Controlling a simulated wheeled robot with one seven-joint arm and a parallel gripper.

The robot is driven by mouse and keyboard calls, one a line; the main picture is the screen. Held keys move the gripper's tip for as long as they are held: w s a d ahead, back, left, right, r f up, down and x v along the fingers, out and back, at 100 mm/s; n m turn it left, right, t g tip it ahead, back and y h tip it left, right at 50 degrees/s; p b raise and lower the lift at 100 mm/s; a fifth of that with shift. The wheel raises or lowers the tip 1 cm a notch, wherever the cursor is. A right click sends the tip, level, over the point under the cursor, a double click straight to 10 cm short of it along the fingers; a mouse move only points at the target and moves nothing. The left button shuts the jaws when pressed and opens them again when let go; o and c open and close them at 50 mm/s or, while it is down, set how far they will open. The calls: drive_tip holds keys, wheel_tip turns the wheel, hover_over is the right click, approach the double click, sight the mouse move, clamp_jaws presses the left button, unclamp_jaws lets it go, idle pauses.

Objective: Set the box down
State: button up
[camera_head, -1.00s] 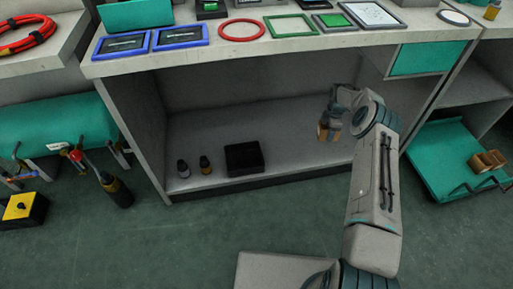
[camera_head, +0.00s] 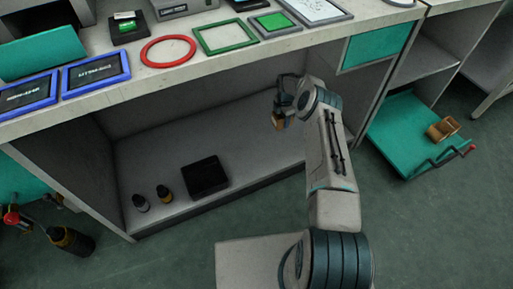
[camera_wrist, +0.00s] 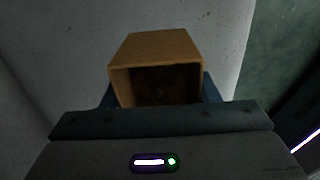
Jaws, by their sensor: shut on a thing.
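A small tan open box (camera_wrist: 155,47) is held in my gripper (camera_wrist: 160,98). In the wrist view its open side faces the camera and its inside is dark. In the head view the box (camera_head: 278,121) shows as a small orange-brown shape at the end of my gripper (camera_head: 281,112), inside the lower shelf space of the bench. My gripper is shut on it. The grey shelf board (camera_head: 240,130) lies below and around the box. I cannot tell whether the box touches the shelf.
A black box (camera_head: 205,178) and two small bottles (camera_head: 152,197) stand on the shelf's left part. The shelf between them and my gripper is clear. The bench top (camera_head: 225,60) overhangs the shelf.

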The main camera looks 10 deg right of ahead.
hover_over(269, 152)
wheel_tip(269, 152, down, 6)
drive_tip(key=shift+w+a+f, duration=0.1)
drive_tip(key=shift+w, duration=0.05)
drive_tip(key=shift+f+b, duration=1)
drive_tip(key=shift+f, duration=1)
drive_tip(key=shift+f+b, duration=0.2)
drive_tip(key=shift+b, duration=0.1)
drive_tip(key=o, duration=1.1)
wheel_tip(269, 152, up, 12)
drive_tip(key=p, duration=0.4)
drive_tip(key=shift+r, duration=0.2)
